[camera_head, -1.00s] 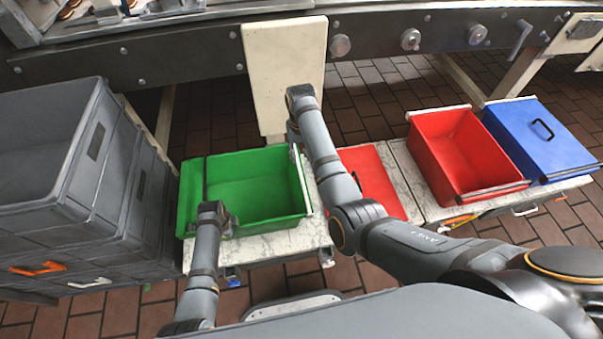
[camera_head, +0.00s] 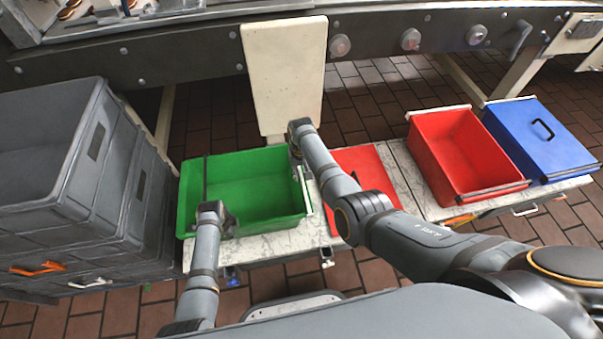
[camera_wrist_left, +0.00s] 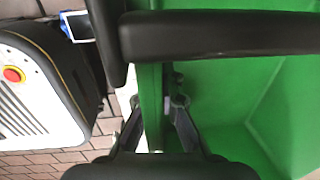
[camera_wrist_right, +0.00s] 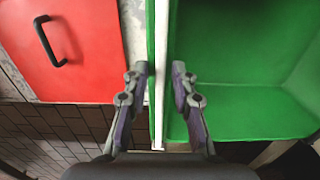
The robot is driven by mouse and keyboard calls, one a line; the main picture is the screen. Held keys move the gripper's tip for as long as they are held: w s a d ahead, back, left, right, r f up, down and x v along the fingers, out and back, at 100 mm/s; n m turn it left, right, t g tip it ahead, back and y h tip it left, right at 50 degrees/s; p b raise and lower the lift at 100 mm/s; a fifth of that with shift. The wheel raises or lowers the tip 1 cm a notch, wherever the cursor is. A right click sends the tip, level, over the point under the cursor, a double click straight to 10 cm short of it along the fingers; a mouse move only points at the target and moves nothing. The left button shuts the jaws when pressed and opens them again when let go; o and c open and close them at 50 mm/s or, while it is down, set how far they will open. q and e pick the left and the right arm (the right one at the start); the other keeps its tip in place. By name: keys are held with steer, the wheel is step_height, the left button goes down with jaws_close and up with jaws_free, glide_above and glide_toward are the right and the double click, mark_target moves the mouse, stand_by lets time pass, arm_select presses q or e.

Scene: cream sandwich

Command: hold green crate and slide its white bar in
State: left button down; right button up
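The green crate (camera_head: 262,185) stands open and empty on a pale speckled cart top. Its white bar (camera_head: 306,188) runs along the crate's right rim and shows as a thin strip in the right wrist view (camera_wrist_right: 159,90). My left gripper (camera_head: 220,222) is at the crate's near left part. In the left wrist view (camera_wrist_left: 157,104) its fingers stand on both sides of a green wall and look closed on it. My right gripper (camera_wrist_right: 160,78) is over the right rim, fingers apart on either side of the bar and wall. Its tips are partly hidden in the head view.
A red box (camera_head: 352,170) lies close on the right of the green crate, partly behind my right arm. An open red crate (camera_head: 450,145) and a blue box (camera_head: 540,140) stand further right. Stacked grey crates (camera_head: 60,190) crowd the left. A cream post (camera_head: 285,70) rises behind.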

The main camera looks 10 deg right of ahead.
jaws_close()
steer(key=a, duration=0.8)
steer(key=shift+a, duration=0.25)
steer(key=shift+o, duration=1.6)
jaws_free()
steer(key=shift+a, duration=0.1)
